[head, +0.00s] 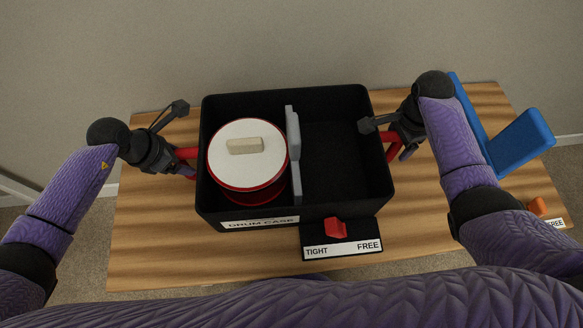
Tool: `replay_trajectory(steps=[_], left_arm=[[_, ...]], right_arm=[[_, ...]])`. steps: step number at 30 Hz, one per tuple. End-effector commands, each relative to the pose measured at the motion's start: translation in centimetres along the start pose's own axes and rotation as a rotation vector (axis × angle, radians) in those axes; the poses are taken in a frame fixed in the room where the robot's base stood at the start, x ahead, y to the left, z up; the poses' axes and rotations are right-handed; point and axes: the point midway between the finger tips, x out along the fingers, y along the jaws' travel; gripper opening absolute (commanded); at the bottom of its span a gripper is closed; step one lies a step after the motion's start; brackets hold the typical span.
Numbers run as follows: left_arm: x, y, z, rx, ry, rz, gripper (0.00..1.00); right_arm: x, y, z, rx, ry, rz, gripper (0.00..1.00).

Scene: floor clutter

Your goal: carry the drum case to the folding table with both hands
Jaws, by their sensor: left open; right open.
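The drum case (297,220) is an open black box labelled "DRUM CASE", standing on a wooden table (160,240). A drum (248,182) with a white top and red rims sits in its left part, beside a grey upright divider (293,150). Red handles show at its left side (187,153) and right side (392,143). My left gripper (182,142) is open at the left handle, and my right gripper (386,140) is open at the right handle. Whether the fingers touch the handles I cannot tell. Whether this table is the folding table is unclear.
A beige block (244,146) lies on the drum. A red knob (335,228) sits on a "TIGHT / FREE" plate (343,247) at the case's front. A blue angled object (520,140) stands at the right, near an orange piece (537,206). A wall is behind the table.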

Motion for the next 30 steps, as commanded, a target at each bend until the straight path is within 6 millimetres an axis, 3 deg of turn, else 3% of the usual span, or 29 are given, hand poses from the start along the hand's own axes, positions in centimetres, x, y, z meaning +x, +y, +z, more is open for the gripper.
replay_trajectory(steps=[3,12,14,30], left_arm=[[-0.03,0.01,0.01,0.0,0.0,0.0,0.74],[-0.05,0.02,0.02,0.0,-0.001,0.001,0.1],[-0.06,0.03,0.02,0.0,-0.001,0.001,0.0],[-0.11,0.07,0.05,-0.002,-0.002,0.001,0.0]], right_arm=[[-0.03,-0.01,0.01,0.0,0.0,0.0,0.74],[-0.04,-0.01,0.0,0.0,0.0,0.0,0.1],[-0.05,-0.01,0.0,0.001,0.0,0.0,0.0],[-0.07,-0.03,-0.01,0.0,0.0,-0.001,0.0]])
